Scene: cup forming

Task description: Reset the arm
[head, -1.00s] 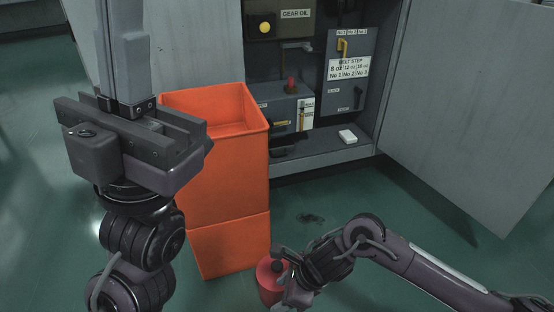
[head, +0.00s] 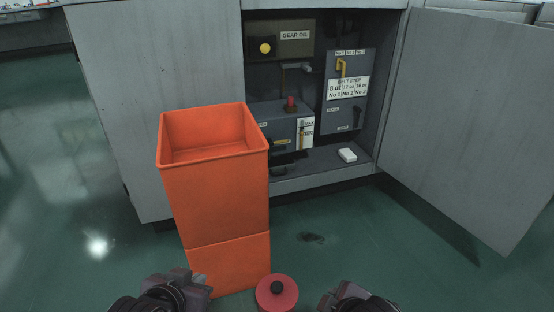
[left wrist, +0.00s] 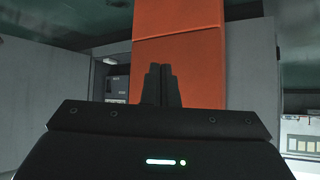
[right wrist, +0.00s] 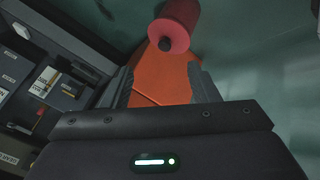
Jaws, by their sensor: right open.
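My left gripper (left wrist: 157,84) is shut in the left wrist view, its two dark fingers side by side with nothing seen between them. An orange bin wall stands beyond its fingertips. My right gripper (right wrist: 161,85) is open in the right wrist view, its fingers well apart and empty. Orange shows beyond and between those fingers. In the head view both of my arms show only in part at the bottom edge, one on each side of a red can.
A tall orange bin (head: 215,205), open at the top, stands before a grey cabinet (head: 160,110). The red can (head: 277,296) with a black knob is on the green floor near the bin. The cabinet door (head: 465,130) hangs open at right. A white block (head: 347,155) lies on the cabinet's ledge.

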